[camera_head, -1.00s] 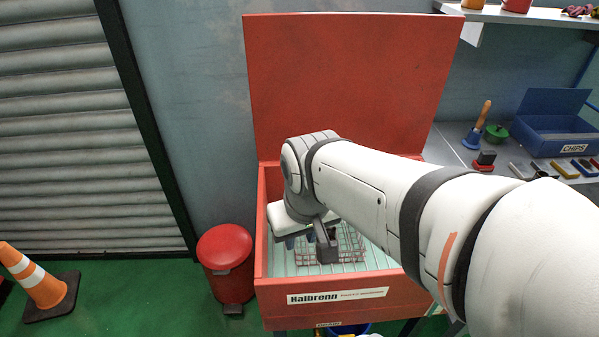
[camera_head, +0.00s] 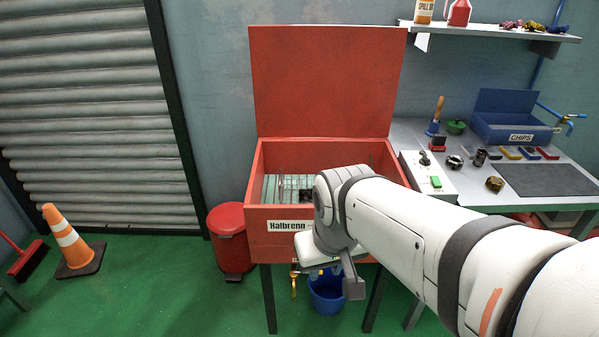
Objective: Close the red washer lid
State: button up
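The red washer is an open box on legs with its front wall (camera_head: 262,220) labelled "Halbrenn". Its red lid (camera_head: 328,85) stands upright at the back, fully raised against the wall. Inside lies a pale slatted floor with a wire basket, partly hidden by my arm. My gripper (camera_head: 335,283) hangs in front of the washer's front wall, below its rim and outside the basin, over a blue bucket. Its fingers are partly hidden behind the wrist, and I cannot tell how far apart they are. It is apart from the lid.
A red pedal bin (camera_head: 230,240) stands left of the washer. A blue bucket (camera_head: 327,296) is under it. A bench at right carries a control box (camera_head: 428,178), a blue "CHIPS" box (camera_head: 510,128) and small parts. A shelf (camera_head: 490,32) hangs above. An orange cone (camera_head: 68,238) stands far left.

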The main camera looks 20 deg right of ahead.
aim_at(308, 80)
jog(key=z, duration=0.5)
jog(key=i, duration=0.95)
jog(key=z, duration=0.45)
jog(key=k, duration=0.75)
jog(key=u, duration=0.4)
jog(key=i, duration=1)
jog(key=u, duration=0.05)
